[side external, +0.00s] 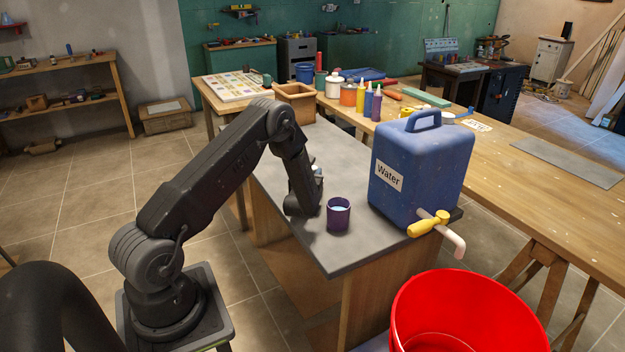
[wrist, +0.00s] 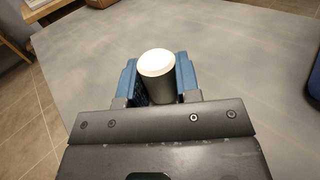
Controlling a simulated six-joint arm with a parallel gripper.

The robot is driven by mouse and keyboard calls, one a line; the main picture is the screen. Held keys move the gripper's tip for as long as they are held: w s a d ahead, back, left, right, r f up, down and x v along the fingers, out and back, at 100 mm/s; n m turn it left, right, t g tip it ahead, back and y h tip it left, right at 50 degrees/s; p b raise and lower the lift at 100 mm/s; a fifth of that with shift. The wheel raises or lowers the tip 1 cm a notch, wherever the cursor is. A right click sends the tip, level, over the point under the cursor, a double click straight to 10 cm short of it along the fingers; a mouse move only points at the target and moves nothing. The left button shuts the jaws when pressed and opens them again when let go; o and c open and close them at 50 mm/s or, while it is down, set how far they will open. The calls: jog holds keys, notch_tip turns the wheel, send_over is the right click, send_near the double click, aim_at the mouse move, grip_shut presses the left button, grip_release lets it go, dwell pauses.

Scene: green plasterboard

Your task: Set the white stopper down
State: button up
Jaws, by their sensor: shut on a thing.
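The white stopper (wrist: 156,62) shows in the wrist view as a round white top on a dark grey cylindrical body, between the two blue finger pads. My gripper (wrist: 158,80) is shut on it. In the side view my gripper (side external: 316,178) is low over the grey tabletop (side external: 345,262), left of and behind the purple cup. The stopper is mostly hidden there behind my wrist. I cannot tell whether its underside touches the tabletop.
A purple cup (side external: 338,216) with pale blue contents stands near the gripper. A blue water canister (side external: 425,170) with a yellow-handled tap (side external: 428,224) stands at right. A red bucket (side external: 450,322) is below the tap. The grey tabletop beyond the gripper is mostly clear.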

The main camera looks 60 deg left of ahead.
jog(key=shift+f, duration=1.25)
jog(key=shift+f, duration=0.15)
jog(key=o, duration=0.9)
